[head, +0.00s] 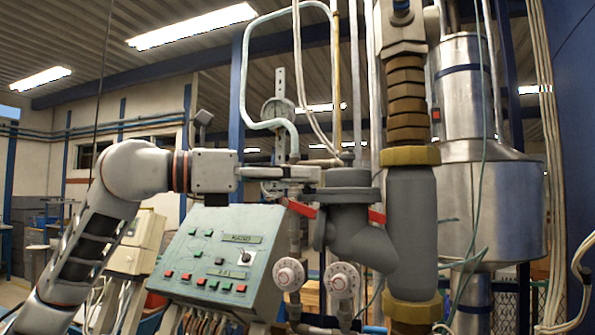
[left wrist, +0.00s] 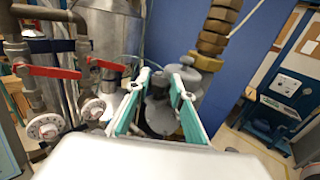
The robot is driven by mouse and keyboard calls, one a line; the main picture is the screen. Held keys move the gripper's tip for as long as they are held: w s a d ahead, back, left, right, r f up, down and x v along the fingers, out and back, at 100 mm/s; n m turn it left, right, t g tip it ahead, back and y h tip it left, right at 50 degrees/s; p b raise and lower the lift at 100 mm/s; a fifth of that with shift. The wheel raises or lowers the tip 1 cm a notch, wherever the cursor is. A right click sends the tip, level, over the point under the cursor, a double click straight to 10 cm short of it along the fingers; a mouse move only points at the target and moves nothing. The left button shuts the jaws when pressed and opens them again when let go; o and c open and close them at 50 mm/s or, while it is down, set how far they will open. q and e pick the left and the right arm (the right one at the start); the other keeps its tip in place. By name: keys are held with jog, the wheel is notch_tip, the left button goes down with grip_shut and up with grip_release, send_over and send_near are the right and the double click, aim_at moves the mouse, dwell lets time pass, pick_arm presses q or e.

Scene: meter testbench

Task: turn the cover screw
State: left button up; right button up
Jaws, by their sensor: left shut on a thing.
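The grey metal meter body (head: 352,220) hangs in the pipework right of centre in the head view, with a round flanged cover (head: 348,178) on top. My left gripper (head: 318,173) comes in level from the left, its fingers reaching the cover's edge. In the left wrist view, the teal-padded fingers (left wrist: 160,84) stand a little apart on either side of a small grey part, which I take for the cover screw (left wrist: 158,86). The gripper is shut on it. The fingers hide much of the screw, and its turn angle cannot be read. My right gripper is not in view.
A thick grey pipe with brown rings (head: 406,100) stands close right of the meter. Red valve handles (head: 301,209) and white dial knobs (head: 289,274) sit below the gripper. A green control panel (head: 222,262) stands below my arm. A steel tank (head: 475,180) is behind.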

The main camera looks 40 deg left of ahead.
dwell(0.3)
pick_arm(q)
jog(key=o, duration=1.1)
jog(key=v, duration=1.2)
